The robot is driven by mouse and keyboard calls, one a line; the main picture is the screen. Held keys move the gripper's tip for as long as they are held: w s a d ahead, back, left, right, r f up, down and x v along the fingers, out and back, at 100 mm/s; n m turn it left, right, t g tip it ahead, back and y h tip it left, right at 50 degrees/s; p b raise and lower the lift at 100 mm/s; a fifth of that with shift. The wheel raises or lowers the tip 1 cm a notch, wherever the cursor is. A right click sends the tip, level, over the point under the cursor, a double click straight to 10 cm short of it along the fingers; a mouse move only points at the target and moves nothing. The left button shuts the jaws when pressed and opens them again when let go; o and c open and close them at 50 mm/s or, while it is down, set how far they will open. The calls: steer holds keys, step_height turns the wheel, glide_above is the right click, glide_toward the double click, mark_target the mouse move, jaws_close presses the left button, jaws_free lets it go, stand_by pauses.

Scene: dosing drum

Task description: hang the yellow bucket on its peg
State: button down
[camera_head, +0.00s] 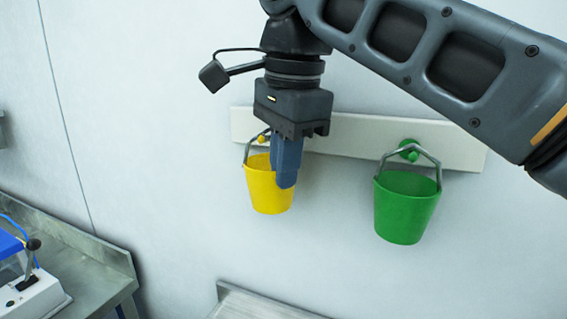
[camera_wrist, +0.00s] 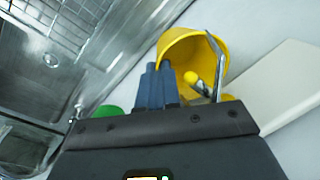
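The yellow bucket (camera_head: 266,193) hangs upright against the wall at the left end of a white board. Its grey handle (camera_head: 247,154) rises to the yellow peg (camera_head: 261,139), whose knob shows just below the handle's top; the handle's right part is hidden by my gripper. My gripper (camera_head: 285,182) points down in front of the bucket's right side, its blue fingers close together. In the wrist view, the fingers (camera_wrist: 159,88) look shut with nothing between them. The handle (camera_wrist: 216,66) and the peg's knob (camera_wrist: 191,78) lie to their right, apart from them.
A green bucket (camera_head: 405,213) hangs by its handle from a green peg (camera_head: 409,150) on the right of the white board (camera_head: 350,137). A metal bench (camera_head: 95,262) with a white device (camera_head: 33,298) stands at lower left. The wall below the buckets is clear.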

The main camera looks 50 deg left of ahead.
stand_by(0.4)
steer(key=c, duration=1.3)
jaws_free()
steer(key=r, duration=0.2)
steer(key=r+b, duration=0.1)
steer(key=r, duration=0.2)
steer(key=d+r, duration=0.1)
steer(key=r, duration=0.1)
steer(key=shift+d+r, duration=0.1)
steer(key=shift+r, duration=0.25)
steer(key=shift+s, duration=0.1)
